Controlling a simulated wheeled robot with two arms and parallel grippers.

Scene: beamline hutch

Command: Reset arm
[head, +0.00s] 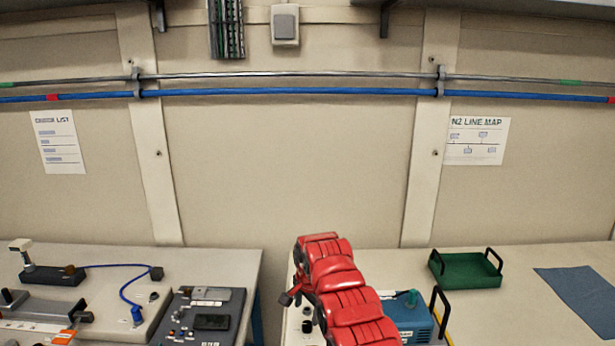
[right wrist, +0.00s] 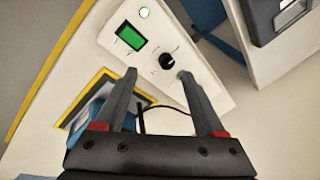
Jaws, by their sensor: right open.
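My right arm, red, reaches in from the bottom of the head view over the left end of the right bench. Its gripper (head: 291,298) is small there and mostly hidden by the arm. In the right wrist view the gripper's two dark fingers (right wrist: 158,80) are apart, with nothing between them. They point at a white control box (right wrist: 165,55) with a lit green screen, a black knob and a green lit button. I cannot tell whether the fingertips touch the box. My left gripper is not in view.
A blue case (head: 412,316) with a black handle stands close right of my right arm. A green tray (head: 466,271) and a blue cloth (head: 585,296) lie farther right. A dark instrument panel (head: 205,318) is on the left bench, across a gap. Clear bench surrounds the tray.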

